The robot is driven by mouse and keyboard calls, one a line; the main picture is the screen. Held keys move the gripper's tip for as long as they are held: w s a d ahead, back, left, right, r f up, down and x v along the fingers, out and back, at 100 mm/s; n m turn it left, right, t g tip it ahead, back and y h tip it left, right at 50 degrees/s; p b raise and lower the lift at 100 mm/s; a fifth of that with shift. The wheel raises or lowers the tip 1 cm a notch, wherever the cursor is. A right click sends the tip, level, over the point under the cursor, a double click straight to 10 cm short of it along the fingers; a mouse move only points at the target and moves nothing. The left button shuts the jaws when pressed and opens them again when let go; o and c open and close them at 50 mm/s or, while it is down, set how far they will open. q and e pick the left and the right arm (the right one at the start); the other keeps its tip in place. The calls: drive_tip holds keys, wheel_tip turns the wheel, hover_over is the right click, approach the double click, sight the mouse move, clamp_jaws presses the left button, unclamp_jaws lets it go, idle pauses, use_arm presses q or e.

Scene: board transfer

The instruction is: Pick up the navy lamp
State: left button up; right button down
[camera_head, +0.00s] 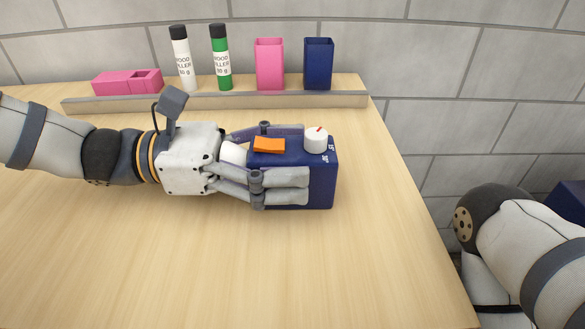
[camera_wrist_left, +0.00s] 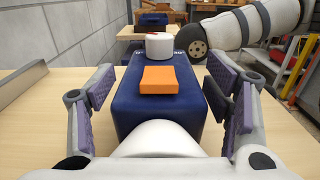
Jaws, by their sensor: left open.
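The navy lamp (camera_head: 323,183) is a box-shaped navy body lying on the table, with an orange switch (camera_head: 269,145) and a white knob (camera_head: 316,139) on top. A white rounded end faces my left palm. My left gripper (camera_head: 300,156) is open, with one finger on each long side of the lamp. In the left wrist view the lamp (camera_wrist_left: 160,108) lies between the purple-padded fingers (camera_wrist_left: 160,95), with gaps showing on both sides. The near finger hides part of the lamp's side in the head view. My right gripper is out of view.
A low wooden rail (camera_head: 215,101) runs along the back. Behind it stand a white bottle (camera_head: 182,60), a green bottle (camera_head: 221,60), a pink holder (camera_head: 269,65), a navy holder (camera_head: 318,65) and a lying pink piece (camera_head: 125,83). The table (camera_head: 200,265) is clear in front.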

use_arm(q)
drive_tip(key=c, duration=1.4)
